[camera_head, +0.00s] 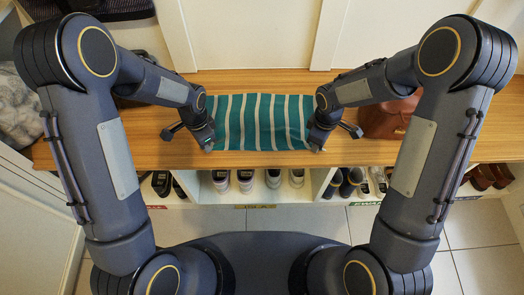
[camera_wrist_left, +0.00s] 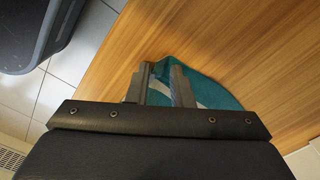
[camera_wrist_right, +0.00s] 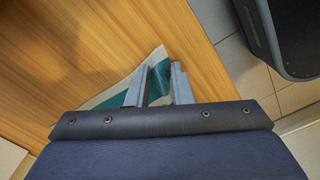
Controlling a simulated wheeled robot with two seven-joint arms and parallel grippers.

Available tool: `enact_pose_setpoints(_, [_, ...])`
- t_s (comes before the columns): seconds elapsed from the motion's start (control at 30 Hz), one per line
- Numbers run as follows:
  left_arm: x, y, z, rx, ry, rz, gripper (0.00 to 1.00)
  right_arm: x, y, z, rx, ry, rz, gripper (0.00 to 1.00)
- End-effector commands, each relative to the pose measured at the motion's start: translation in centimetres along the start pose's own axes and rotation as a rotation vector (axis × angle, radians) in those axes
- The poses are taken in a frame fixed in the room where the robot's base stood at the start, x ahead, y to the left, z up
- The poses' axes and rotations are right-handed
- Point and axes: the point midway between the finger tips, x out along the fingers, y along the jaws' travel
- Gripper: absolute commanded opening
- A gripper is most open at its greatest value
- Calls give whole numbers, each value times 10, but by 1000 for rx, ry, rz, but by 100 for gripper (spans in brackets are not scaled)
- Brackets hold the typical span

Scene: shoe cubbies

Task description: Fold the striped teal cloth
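The teal cloth with white stripes (camera_head: 262,122) lies spread fairly flat on the wooden bench top. My left gripper (camera_head: 207,146) is at its near left corner and my right gripper (camera_head: 318,143) at its near right corner. In the left wrist view, the fingers (camera_wrist_left: 160,68) stand a little apart, with a creased bit of teal cloth (camera_wrist_left: 207,92) between them. In the right wrist view, the fingers (camera_wrist_right: 160,68) are also apart, with cloth (camera_wrist_right: 115,98) creased between them and a pale edge beyond. Both grippers are low at the bench top; the contact is partly hidden.
The wooden bench (camera_head: 180,152) has bare room on both sides of the cloth. A brown bag (camera_head: 388,118) stands to the right, behind my right arm. A grey item (camera_head: 15,108) is at far left. Cubbies below hold several shoes (camera_head: 245,180). A pale wall (camera_head: 260,35) stands behind.

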Motion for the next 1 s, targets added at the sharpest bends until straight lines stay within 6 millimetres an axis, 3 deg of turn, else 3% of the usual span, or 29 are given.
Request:
enact_pose_setpoints(0.3, [1,0,1,0,-3,2,0,1,-1,1,0,-3,-3,0])
enact_pose_setpoints(0.77, [-1,0,1,-1,-3,2,0,-1,-1,1,1,-4,-3,0])
enact_pose_setpoints(1.0, [-19,0,1,-1,-3,1,0,-19,0,1,1,-3,-2,0])
